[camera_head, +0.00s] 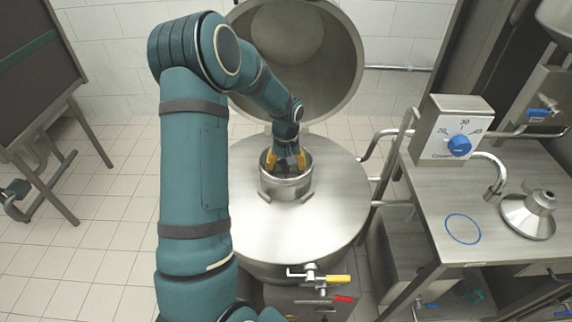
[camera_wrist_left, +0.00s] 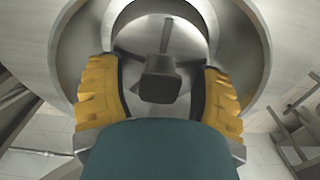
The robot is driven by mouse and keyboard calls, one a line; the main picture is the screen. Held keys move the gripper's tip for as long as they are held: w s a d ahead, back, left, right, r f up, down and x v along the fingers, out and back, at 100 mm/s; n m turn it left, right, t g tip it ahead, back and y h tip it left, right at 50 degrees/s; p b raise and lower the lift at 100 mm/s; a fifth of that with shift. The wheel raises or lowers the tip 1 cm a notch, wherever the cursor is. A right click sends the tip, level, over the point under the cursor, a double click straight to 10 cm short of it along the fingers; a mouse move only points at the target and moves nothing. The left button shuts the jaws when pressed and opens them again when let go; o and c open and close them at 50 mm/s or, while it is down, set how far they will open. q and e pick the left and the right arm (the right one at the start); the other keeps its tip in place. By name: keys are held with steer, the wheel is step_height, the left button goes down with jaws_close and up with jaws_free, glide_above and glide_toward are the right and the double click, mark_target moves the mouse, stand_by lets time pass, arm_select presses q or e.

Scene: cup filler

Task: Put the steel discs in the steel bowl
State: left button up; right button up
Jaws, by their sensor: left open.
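My left gripper (camera_head: 287,165) reaches down into the mouth of a round steel bowl (camera_head: 285,188) on top of the large steel vessel. It is open, its yellow fingers apart. In the left wrist view the gripper (camera_wrist_left: 162,85) has a finger on each side of a dark grey block with a stem (camera_wrist_left: 160,78) inside the round steel opening. I cannot tell whether the fingers touch anything. A stack of conical steel pieces (camera_head: 529,214), possibly the discs, stands on the right-hand steel table. My right gripper is not in view.
The large vessel (camera_head: 320,225) has its round lid (camera_head: 345,60) raised behind the bowl. Valves with yellow and red handles (camera_head: 338,280) stick out in front. The steel table (camera_head: 500,240) carries a blue ring mark (camera_head: 463,229), a tap and a dial box (camera_head: 455,128).

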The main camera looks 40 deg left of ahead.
arm_select(q)
steer(key=shift+r, duration=0.3)
step_height(320, 180, up, 12)
steer(key=p, duration=0.2)
steer(key=shift+p, duration=0.3)
steer(key=shift+s+f, duration=0.1)
steer(key=shift+f, duration=0.1)
